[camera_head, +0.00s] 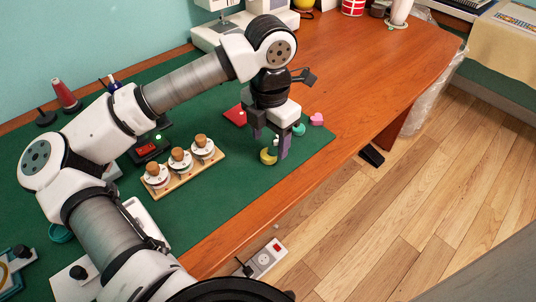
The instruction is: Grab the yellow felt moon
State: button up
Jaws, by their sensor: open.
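The yellow felt moon (268,157) is a small yellow piece lying on the green mat (235,193) near the mat's right end. My gripper (269,153) points down right over the moon, with its fingers apart. One finger stands in front of the moon's right side and hides part of it. The exact gap between the fingertips and the moon cannot be told from this view.
A pink heart (317,119) and a teal piece (298,130) lie just behind my gripper. A red piece (235,116) lies to its left. A wooden rack (184,170) with several corked jars stands further left. The wooden table (385,75) is bare to the right.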

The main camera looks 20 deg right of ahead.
aim_at(269, 153)
jog(key=shift+f, duration=1.8)
jog(key=c, duration=1.1)
